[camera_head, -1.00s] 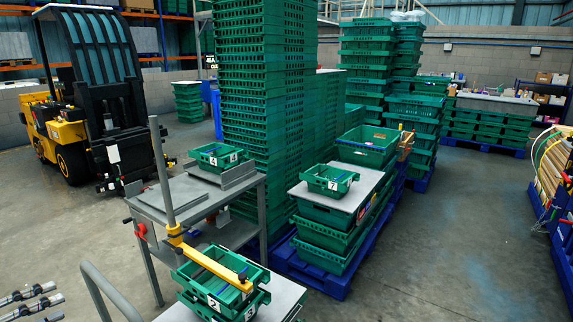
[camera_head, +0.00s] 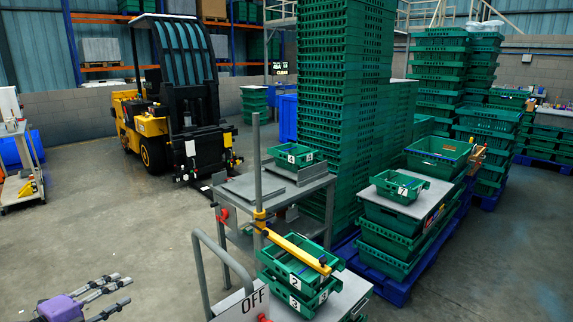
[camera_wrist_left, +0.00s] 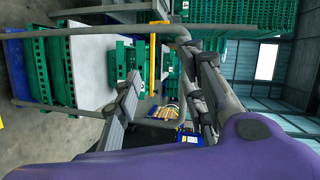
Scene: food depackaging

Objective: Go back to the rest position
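My left gripper (camera_head: 129,291) is at the bottom left of the head view, with a purple wrist and grey fingers spread apart over the floor. It also shows in the left wrist view (camera_wrist_left: 160,65), open, with nothing between the fingers. My right gripper is in neither view. Small green crates stand apart from the gripper: crate 4 (camera_head: 292,151) on a grey metal table, crate 7 (camera_head: 400,183) on a crate stack, and crate 2 (camera_head: 291,256) on top of crate 3 (camera_head: 312,300).
A grey rail (camera_head: 215,262) and an OFF sign (camera_head: 243,305) stand right of the gripper. A yellow clamp arm (camera_head: 293,252) crosses above crate 2. A yellow forklift (camera_head: 148,125) and tall green crate stacks (camera_head: 343,90) are behind. The floor (camera_head: 110,225) at left is clear.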

